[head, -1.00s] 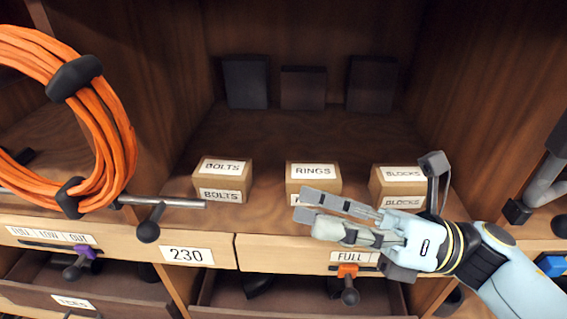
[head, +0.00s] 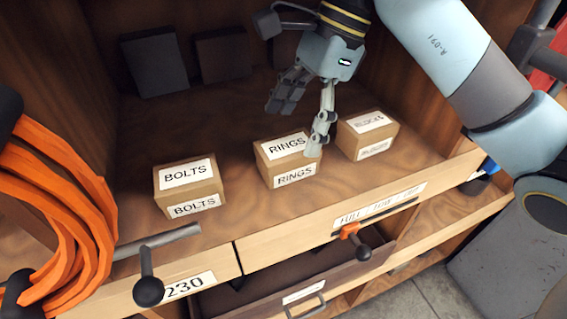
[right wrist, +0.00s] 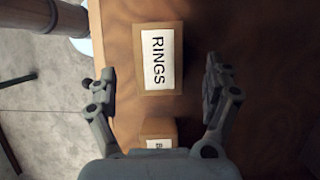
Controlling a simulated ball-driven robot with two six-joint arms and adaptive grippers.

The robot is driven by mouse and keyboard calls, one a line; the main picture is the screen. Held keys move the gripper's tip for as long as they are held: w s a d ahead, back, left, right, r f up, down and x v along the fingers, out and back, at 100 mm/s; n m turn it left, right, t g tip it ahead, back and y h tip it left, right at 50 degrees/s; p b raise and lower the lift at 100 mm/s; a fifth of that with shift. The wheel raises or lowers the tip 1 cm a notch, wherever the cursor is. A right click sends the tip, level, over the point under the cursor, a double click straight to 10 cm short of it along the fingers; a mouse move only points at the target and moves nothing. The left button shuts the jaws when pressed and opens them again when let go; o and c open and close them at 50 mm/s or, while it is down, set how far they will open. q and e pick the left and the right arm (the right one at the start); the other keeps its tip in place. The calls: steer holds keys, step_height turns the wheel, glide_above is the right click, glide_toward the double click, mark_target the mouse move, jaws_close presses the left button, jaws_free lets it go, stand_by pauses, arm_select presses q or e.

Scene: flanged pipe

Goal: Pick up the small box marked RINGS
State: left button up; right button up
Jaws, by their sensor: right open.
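The small cardboard box marked RINGS (head: 278,163) stands on the wooden shelf between two similar boxes, with white labels on its top and front. It also shows in the right wrist view (right wrist: 159,85), beyond the fingertips and between their lines. My right gripper (head: 298,125) is open above the shelf, its arm coming in from the upper right. In the head view one finger overlaps the right edge of the RINGS box; I cannot tell whether it touches. In the right wrist view the open fingers (right wrist: 157,88) have nothing between them. My left gripper is not in view.
The BOLTS box (head: 188,188) stands left of RINGS and the BLOCKS box (head: 367,134) right of it. Dark blocks (head: 153,62) stand at the back. Orange cable (head: 62,205) and a metal bar (head: 160,243) are at left. Below is a partly open drawer (head: 300,285).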

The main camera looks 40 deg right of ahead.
mark_target(290, 144)
steer(key=x, duration=0.1)
steer(key=b+x, duration=0.1)
steer(key=x, duration=0.1)
steer(key=b+x, duration=0.1)
steer(key=x, duration=0.1)
steer(key=shift+s+d+f, duration=0.1)
steer(key=shift+d+f, duration=0.1)
steer(key=shift+f, duration=0.15)
steer(key=shift+a+f, duration=0.1)
steer(key=shift+f, duration=0.05)
steer(key=c, duration=1.5)
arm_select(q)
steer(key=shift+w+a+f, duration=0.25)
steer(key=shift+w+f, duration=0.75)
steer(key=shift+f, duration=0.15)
